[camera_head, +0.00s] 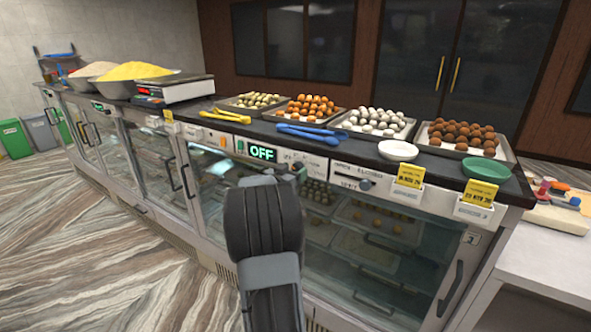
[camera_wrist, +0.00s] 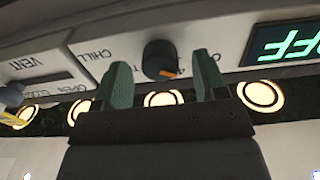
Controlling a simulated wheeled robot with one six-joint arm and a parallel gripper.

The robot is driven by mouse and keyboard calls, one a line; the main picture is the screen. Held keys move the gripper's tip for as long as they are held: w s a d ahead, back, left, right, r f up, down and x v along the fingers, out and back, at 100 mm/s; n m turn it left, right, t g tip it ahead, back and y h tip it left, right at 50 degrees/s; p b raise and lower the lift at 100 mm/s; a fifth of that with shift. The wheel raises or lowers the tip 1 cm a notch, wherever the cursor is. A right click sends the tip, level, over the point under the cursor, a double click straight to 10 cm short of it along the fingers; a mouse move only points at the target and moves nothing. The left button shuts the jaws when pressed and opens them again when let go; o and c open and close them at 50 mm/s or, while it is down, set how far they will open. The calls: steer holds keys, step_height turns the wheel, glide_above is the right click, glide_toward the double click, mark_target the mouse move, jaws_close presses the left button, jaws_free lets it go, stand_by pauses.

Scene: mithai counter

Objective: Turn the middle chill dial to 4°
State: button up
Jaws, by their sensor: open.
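The chill dial is a round black knob (camera_wrist: 158,55) with an orange pointer, on the pale panel marked CHILL. In the wrist view the pointer aims to the lower right, near a partly hidden 4. My gripper (camera_wrist: 163,78) is open, its two green fingers apart on either side of the dial. I cannot tell whether they touch it. The head view shows the dial (camera_head: 299,167) just beyond my dark wrist, which hides part of the panel. A lit green OFF display (camera_head: 262,153) is beside the dial; it also shows in the wrist view (camera_wrist: 284,45).
Above, the dark counter carries sweet trays (camera_head: 465,148), blue tongs (camera_head: 308,133), yellow tongs (camera_head: 226,116) and a white plate (camera_head: 398,150). Glass case doors (camera_head: 365,265) are below. The floor (camera_head: 110,260) at left is clear.

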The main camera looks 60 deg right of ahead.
steer(key=shift+d, duration=0.8)
steer(key=shift+c, duration=0.3)
steer(key=c, duration=0.9)
steer(key=shift+o, duration=0.2)
steer(key=shift+f+m, duration=0.1)
steer(key=shift+m, duration=0.2)
steer(key=m+b, duration=0.2)
steer(key=b, duration=0.1)
steer(key=shift+f+m, duration=0.1)
steer(key=shift+m, duration=0.2)
steer(key=shift+m+b, duration=1.5)
steer(key=shift+m, duration=0.8)
steer(key=shift+r, duration=0.2)
